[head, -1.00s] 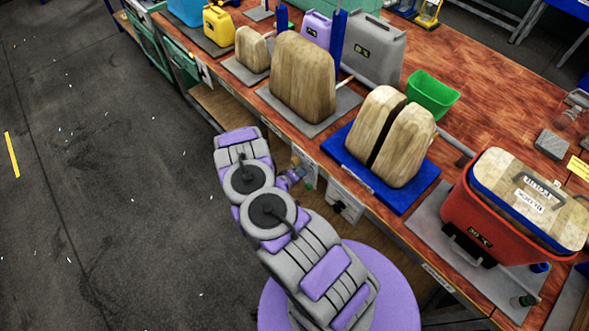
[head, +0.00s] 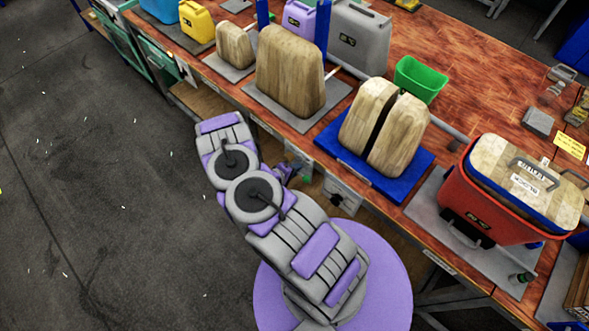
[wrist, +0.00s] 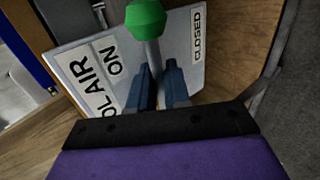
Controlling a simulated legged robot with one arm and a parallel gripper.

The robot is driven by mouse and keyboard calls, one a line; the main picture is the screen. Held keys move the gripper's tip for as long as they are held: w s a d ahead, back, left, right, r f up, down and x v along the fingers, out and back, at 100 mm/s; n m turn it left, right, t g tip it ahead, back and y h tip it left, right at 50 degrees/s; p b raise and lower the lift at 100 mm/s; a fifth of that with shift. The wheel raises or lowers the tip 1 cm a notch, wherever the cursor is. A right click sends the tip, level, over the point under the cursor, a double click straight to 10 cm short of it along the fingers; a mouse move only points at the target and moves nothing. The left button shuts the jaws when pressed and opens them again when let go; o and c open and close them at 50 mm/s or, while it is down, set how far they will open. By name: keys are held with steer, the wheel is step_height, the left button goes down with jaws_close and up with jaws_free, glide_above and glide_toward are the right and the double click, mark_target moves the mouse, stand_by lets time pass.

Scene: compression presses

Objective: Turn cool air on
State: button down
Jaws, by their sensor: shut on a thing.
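In the wrist view a lever with a green knob (wrist: 146,18) and a grey stem (wrist: 154,52) stands in front of a white sign plate (wrist: 108,72). The plate's visible words read "OL AIR", "ON" and "CLOSED"; the start of the first word is cut off. My gripper (wrist: 158,75) has its two blue-grey fingers shut on the lever's stem, below the knob. The lever's base is hidden behind my fingers and wrist. In the head view my gripper (head: 296,166) is at the bench's front side, partly hidden by my arm.
The wooden bench (head: 455,65) runs along my right. On it stand wooden mould halves on a blue plate (head: 415,172), a red container (head: 495,213) and a green bin (head: 420,80). Another white sign plate (head: 346,194) is on the bench front.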

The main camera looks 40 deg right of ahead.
steer(key=c, duration=1.3)
jaws_free()
steer(key=shift+w, duration=0.3)
steer(key=shift+s+a, duration=0.1)
steer(key=v, duration=1.7)
steer(key=shift+a+p, duration=0.2)
steer(key=shift+p, duration=0.25)
